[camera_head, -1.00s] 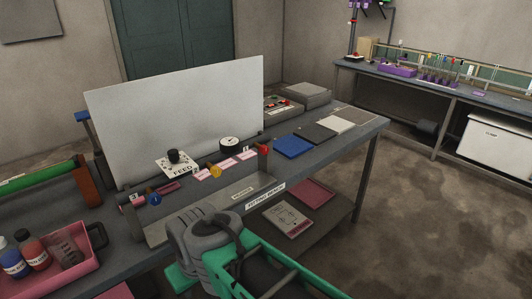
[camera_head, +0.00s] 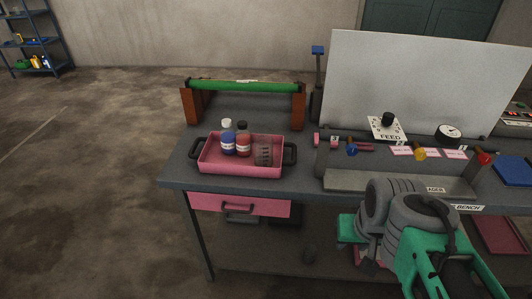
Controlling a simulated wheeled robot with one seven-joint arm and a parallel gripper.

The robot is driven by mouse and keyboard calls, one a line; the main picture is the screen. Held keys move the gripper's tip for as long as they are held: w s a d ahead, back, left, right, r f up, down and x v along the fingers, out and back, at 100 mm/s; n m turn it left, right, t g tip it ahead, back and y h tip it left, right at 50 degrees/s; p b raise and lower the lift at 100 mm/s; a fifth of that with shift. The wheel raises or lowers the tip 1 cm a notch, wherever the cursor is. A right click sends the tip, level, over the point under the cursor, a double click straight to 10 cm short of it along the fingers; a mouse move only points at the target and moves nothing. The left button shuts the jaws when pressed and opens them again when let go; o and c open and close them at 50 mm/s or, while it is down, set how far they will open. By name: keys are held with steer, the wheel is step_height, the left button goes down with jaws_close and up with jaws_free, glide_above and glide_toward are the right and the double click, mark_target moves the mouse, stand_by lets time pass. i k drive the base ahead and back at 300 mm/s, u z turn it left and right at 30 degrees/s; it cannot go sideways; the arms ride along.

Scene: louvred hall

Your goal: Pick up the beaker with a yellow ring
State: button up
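No yellow ring can be made out on any vessel in view. A grey, see-through beaker-like vessel with dark markings (camera_head: 264,155) stands at the right end of a pink tray (camera_head: 240,170) on the bench. My folded grey and green arm fills the lower right, in front of the bench. My gripper's fingertips do not show.
The bench (camera_head: 310,198) carries a green roller (camera_head: 245,86) behind the tray and a panel with coloured valves (camera_head: 419,154) to the right. A large white board (camera_head: 395,80) stands behind. A blue shelf (camera_head: 35,45) is far left. The left floor is clear.

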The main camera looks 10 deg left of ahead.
mark_target(264, 144)
steer(key=z, duration=0.45)
steer(key=i, duration=0.6)
steer(key=u, duration=2.6)
steer(key=i, duration=0.5)
steer(key=u, duration=0.05)
